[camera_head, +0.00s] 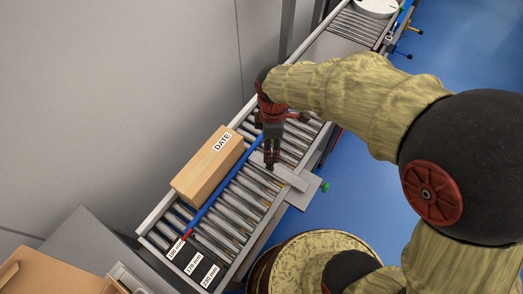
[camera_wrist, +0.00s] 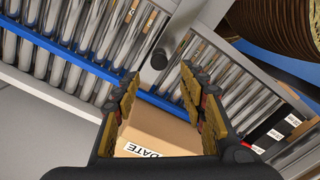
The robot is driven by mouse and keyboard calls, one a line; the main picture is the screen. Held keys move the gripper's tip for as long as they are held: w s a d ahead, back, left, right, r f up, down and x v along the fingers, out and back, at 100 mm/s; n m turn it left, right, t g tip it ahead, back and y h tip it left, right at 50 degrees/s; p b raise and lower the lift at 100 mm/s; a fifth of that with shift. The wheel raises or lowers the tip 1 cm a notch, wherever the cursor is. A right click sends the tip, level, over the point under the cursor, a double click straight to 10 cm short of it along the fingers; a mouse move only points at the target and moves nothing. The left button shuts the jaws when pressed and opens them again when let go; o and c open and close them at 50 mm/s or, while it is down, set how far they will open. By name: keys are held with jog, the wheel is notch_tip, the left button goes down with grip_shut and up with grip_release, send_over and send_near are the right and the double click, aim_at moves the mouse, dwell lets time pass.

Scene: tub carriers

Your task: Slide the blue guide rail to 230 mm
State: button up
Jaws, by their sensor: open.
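The blue guide rail (camera_head: 217,194) runs along the roller conveyor beside a cardboard box marked DATE (camera_head: 208,168). Its red tip (camera_head: 186,236) is by the 100 mm label (camera_head: 176,250); the 170 mm label (camera_head: 194,264) and 230 mm label (camera_head: 210,276) lie further right. My gripper (camera_head: 270,167) points down over the conveyor, near the rail's grey cross bracket (camera_head: 290,178). Contact cannot be told. The rail (camera_wrist: 165,104) crosses behind the fingers.
A green knob (camera_head: 325,187) sticks out at the conveyor's near side. A grey wall (camera_head: 110,100) stands behind the conveyor. An open carton (camera_head: 50,270) is at the lower left. A round yellowish drum-like shape (camera_head: 315,262) is at the bottom. Blue floor (camera_head: 460,60) is clear at right.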

aim_at(271, 161)
jog(key=shift+w+n, duration=0.15)
jog(key=shift+n, duration=0.25)
jog(key=shift+r+n, duration=0.1)
jog(key=shift+n, duration=0.4)
notch_tip(271, 161, down, 8)
jog(key=b, duration=0.2)
jog(key=shift+b, duration=0.4)
jog(key=shift+c, duration=1)
grip_shut()
jog(key=shift+d+r, duration=0.1)
